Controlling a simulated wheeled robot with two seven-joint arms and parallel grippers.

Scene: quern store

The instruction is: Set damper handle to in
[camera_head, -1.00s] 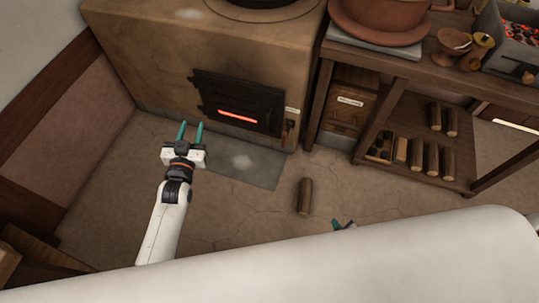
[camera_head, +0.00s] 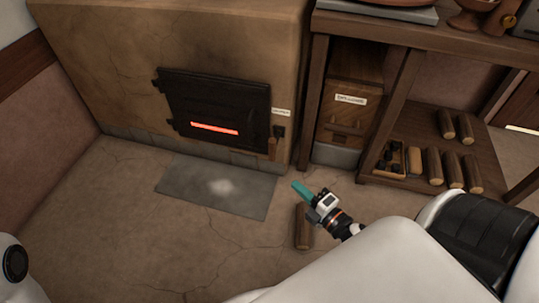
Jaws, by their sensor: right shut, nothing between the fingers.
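The damper handle (camera_head: 272,147) is a small wooden grip under a dark fitting on the stove front, just right of the fire door, below a small pale label (camera_head: 281,112) too small to read surely. The handle hangs down; I cannot tell which setting that is. My right gripper (camera_head: 299,188), with teal fingers, is shut and empty. It is in front of the stove, below and slightly right of the handle in the picture, apart from it. My left gripper is not in view.
The black fire door (camera_head: 215,105) is closed, with a red glow in its slot. A grey plate (camera_head: 215,187) lies on the floor before it. A log (camera_head: 302,228) stands or lies beside my right gripper. A wooden shelf table (camera_head: 395,105) with logs is at right. The left floor is clear.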

